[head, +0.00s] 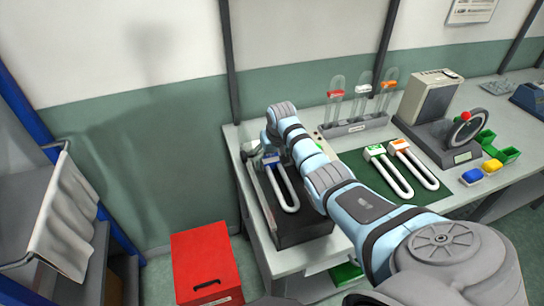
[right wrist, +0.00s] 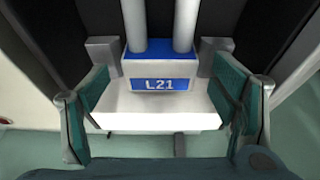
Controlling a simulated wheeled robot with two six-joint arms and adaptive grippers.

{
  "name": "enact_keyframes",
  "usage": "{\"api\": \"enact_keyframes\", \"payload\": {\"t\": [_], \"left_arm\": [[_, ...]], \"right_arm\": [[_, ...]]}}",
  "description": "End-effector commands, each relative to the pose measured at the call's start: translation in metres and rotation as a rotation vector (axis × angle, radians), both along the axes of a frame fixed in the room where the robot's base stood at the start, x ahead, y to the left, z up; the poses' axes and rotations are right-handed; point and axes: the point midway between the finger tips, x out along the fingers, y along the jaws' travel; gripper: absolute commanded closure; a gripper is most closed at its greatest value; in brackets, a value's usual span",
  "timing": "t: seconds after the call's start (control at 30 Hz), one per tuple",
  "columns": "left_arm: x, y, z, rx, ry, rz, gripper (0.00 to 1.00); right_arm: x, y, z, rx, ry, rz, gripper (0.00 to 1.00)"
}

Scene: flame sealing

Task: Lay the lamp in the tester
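The lamp is a white U-shaped tube (head: 280,190) with a white cap and a blue label. In the right wrist view the label (right wrist: 161,84) reads L21. The tube lies lengthwise over the black tester (head: 302,235) at the left end of the bench; I cannot tell whether it fully rests. My right gripper (head: 268,157) reaches the cap at the tester's far end. My left gripper is out of view.
Two lamps with green and orange labels lie on a green mat (head: 432,172). A rack (head: 355,127) with glass tubes stands behind. A gauge device (head: 465,130), blue and yellow blocks and green bins are at right. A red box (head: 205,262) stands on the floor.

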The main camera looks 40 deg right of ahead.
Motion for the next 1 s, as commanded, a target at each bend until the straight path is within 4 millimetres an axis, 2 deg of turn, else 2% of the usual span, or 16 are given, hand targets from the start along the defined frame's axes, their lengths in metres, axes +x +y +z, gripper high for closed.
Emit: {"api": "enact_keyframes", "payload": {"t": [0.27,0.37,0.6,0.7,0.8,1.0], "left_arm": [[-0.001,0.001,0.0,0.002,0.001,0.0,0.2],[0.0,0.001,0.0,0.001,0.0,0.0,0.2],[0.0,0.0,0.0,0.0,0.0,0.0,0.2],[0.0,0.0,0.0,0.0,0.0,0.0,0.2],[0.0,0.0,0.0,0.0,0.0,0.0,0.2],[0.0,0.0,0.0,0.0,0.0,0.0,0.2]], "right_arm": [[-0.001,0.0,0.005,0.0,-0.001,0.0,0.2],[-0.006,0.002,0.021,-0.001,-0.004,0.001,0.2],[-0.027,0.009,0.084,-0.003,-0.003,0.001,0.2],[-0.033,0.011,0.103,0.0,-0.003,0.001,0.2],[-0.037,0.012,0.112,-0.001,-0.001,0.0,0.2],[-0.037,0.013,0.114,0.0,0.0,0.0,0.2]]}}
